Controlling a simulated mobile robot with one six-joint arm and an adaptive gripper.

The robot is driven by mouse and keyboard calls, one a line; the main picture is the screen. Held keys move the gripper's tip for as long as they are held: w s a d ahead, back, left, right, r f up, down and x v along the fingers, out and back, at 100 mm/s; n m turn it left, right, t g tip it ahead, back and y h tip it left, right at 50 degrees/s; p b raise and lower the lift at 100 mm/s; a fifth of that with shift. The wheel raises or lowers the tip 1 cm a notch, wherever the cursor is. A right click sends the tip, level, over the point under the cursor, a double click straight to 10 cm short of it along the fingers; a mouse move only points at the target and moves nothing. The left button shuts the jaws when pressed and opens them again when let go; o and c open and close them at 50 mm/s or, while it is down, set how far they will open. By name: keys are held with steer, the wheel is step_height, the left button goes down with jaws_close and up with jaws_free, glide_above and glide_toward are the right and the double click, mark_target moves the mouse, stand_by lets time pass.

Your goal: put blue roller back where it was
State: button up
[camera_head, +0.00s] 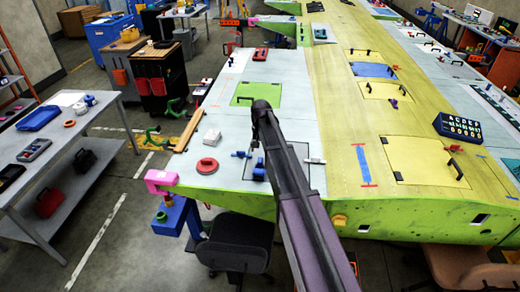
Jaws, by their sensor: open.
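Two small blue items lie on the grey-blue wing panel just left of my arm. One blue item (259,171) is beside the arm, and a smaller blue item (240,154) is a little farther back. I cannot tell which is the blue roller. My gripper (256,138) is at the dark far end of my arm, above the panel near these items. It is open, but its fingers are small and unclear. Nothing is seen held in it. My arm hides part of the panel behind it.
A red ring (207,166) and a white round piece (212,137) lie left on the panel. A wooden strip (188,130) and a pink clamp (160,180) are at the wing edge. A grey bench (98,118) stands left. A dark box with characters (457,127) sits right.

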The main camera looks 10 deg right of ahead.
steer(key=shift+r, duration=0.4)
stand_by(0.4)
steer(key=s+n, duration=0.3)
steer(key=s, duration=2.5)
steer(key=shift+s+n, duration=0.3)
steer(key=shift+s, duration=0.1)
